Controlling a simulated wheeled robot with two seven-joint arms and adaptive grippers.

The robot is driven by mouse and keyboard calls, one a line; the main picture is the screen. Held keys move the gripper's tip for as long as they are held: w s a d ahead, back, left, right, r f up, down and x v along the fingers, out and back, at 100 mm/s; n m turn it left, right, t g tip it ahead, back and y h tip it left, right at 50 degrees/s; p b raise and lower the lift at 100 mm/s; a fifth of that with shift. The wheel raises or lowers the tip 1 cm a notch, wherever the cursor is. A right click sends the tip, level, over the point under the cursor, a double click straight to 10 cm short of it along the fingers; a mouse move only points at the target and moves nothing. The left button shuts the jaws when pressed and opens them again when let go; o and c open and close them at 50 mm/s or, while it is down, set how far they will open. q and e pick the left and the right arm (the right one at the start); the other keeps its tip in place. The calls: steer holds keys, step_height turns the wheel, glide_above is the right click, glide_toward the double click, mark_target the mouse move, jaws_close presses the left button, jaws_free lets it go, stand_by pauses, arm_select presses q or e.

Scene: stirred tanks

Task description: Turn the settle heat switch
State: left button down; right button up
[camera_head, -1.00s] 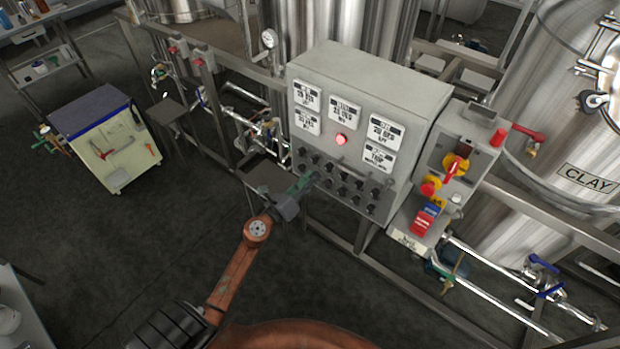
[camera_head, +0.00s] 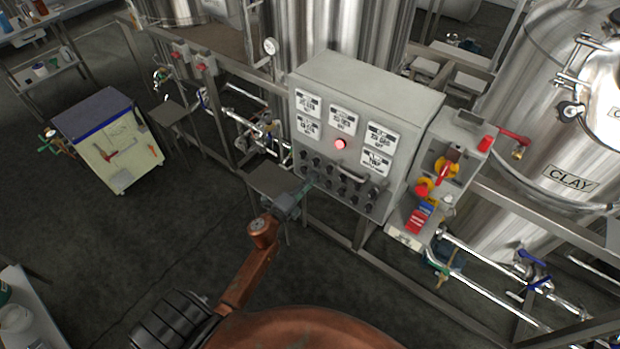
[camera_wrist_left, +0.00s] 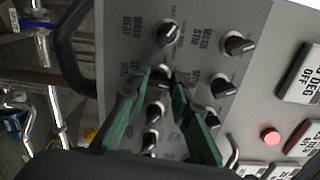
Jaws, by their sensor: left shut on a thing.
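The grey control box (camera_head: 360,80) stands at the middle of the head view, with rows of black knobs low on its front. My left gripper (camera_head: 303,189) is at the left end of these rows. In the left wrist view its two green fingers (camera_wrist_left: 160,80) are shut on a black knob (camera_wrist_left: 160,73), one on each side. The label by this knob is partly hidden, so I cannot read it in full. The wash heat knob (camera_wrist_left: 167,33) and wash stir knob (camera_wrist_left: 239,44) are just beyond, apart from the fingers. My right gripper is not in view.
A red lamp (camera_head: 340,144) glows among white displays above the knobs. A switch box (camera_head: 452,150) with red and yellow parts stands to the right, before the CLAY tank (camera_head: 560,150). Open floor lies left.

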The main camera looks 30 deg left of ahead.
arm_select(q)
steer(key=shift+d+f+n+p, duration=0.15)
steer(key=shift+n+p, duration=1.9)
steer(key=shift+n, duration=1.2)
steer(key=shift+a+f+n+p, duration=0.1)
steer(key=shift+n+p, duration=1.9)
steer(key=shift+n, duration=1.25)
steer(key=shift+s+n, duration=0.1)
steer(key=shift+n, duration=0.2)
steer(key=c, duration=2)
jaws_free()
steer(key=s, duration=1.2)
steer(key=shift+a, duration=0.4)
